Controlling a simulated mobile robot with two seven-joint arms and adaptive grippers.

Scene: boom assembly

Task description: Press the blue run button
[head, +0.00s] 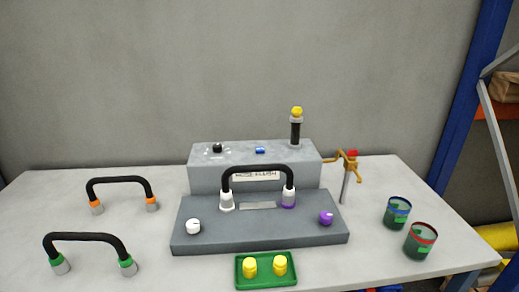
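The blue run button (260,151) sits on the top of the grey machine box (205,178), near the middle. It is small, and I cannot tell whether it is pressed in. A black knob (217,148) is on the same surface to its left. A black post with a yellow cap (296,113) stands to its right. Neither of my grippers is in view.
A black handle (258,169) arches over the grey lower plate (190,240) before the box. Two loose handles (120,181) lie left. A green tray (266,284) holds yellow pieces. A brass tap (352,160) and two cups (420,240) stand right.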

